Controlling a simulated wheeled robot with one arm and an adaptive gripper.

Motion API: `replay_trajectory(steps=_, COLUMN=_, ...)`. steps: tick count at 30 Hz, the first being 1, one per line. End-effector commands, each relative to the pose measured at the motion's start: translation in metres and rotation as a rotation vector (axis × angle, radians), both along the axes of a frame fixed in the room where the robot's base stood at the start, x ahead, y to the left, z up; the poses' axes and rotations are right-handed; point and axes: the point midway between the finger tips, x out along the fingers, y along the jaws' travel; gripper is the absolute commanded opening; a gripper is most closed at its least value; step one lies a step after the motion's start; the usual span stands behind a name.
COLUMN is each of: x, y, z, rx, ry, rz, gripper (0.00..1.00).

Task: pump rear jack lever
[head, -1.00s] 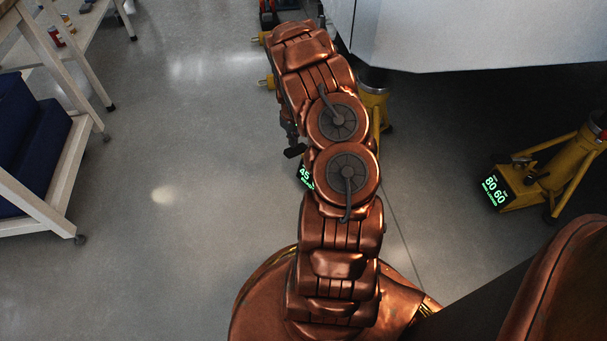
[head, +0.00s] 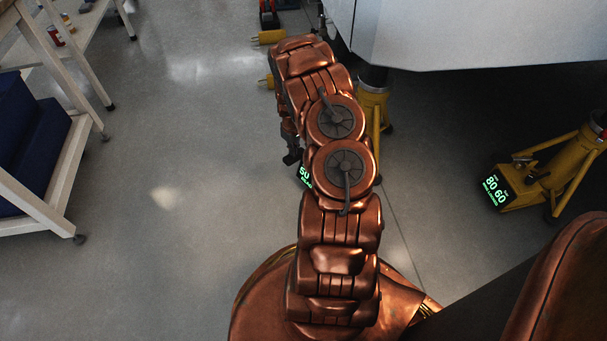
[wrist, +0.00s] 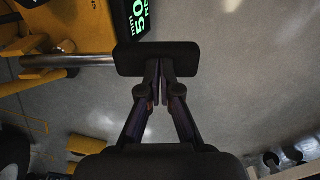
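The jack (head: 374,100) at my arm is yellow and stands under the pale body, partly hidden by my arm in the head view. Its dark display (head: 304,176) shows green digits; in the wrist view the display (wrist: 138,18) reads 50. The lever (wrist: 68,61) is a metal bar running from the yellow jack to a wide black end piece (wrist: 185,60). My gripper (wrist: 158,72) has its fingers together at this end piece, apparently touching it, with nothing visible between them. In the head view my gripper (head: 292,156) is small and dark beside my arm.
Another yellow jack (head: 560,170) with a display reading 80 60 stands at the right. The pale body (head: 450,35) overhangs the top right. A white cart (head: 45,205) with dark blue bins stands at the left. The grey floor between cart and arm is clear.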

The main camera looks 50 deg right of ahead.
Motion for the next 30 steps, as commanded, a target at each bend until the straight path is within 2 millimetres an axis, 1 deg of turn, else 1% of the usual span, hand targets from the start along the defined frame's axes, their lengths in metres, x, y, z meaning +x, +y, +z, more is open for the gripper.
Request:
replay_trajectory(steps=1, x=0.0, y=0.0, z=-0.005, rx=0.001, ry=0.0, rz=0.0, gripper=0.0)
replay_trajectory(steps=9, x=-0.001, y=0.001, z=-0.026, rx=0.002, ry=0.002, rz=0.0, gripper=0.0)
replay_trajectory(steps=12, x=-0.001, y=0.001, z=-0.03, rx=0.003, ry=0.003, rz=-0.001, gripper=0.0)
replay_trajectory(steps=17, x=-0.001, y=0.001, z=-0.024, rx=0.002, ry=0.003, rz=-0.001, gripper=0.0)
replay_trajectory(steps=30, x=-0.001, y=0.001, z=0.018, rx=0.001, ry=0.003, rz=0.0, gripper=0.0)
